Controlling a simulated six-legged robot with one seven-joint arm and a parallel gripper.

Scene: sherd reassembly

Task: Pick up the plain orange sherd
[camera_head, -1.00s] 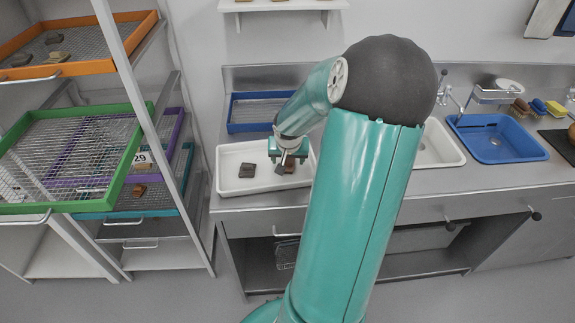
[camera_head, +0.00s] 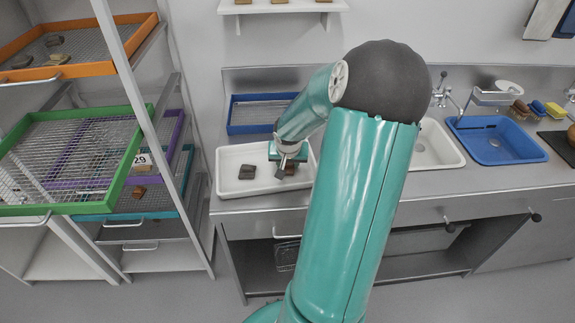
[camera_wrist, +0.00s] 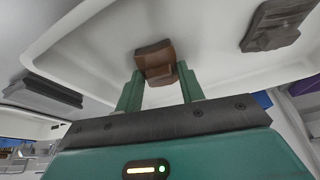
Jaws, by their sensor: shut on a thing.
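The plain orange sherd (camera_wrist: 155,62), a brownish-orange block with a ridged face, sits between the two fingers of my gripper (camera_wrist: 158,84) in the wrist view. The fingers are shut on it from both sides. In the head view my gripper (camera_head: 285,168) is in the right part of the white tray (camera_head: 219,176) on the counter; the sherd is mostly hidden there by the fingers. I cannot tell whether it still touches the tray floor.
A dark grey-brown sherd (camera_head: 247,172) lies left of my gripper in the same tray; it also shows in the wrist view (camera_wrist: 275,25). The tray walls stand close around. A blue tray (camera_head: 262,113) lies behind. A shelf rack with a green sieve (camera_head: 128,165) stands left.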

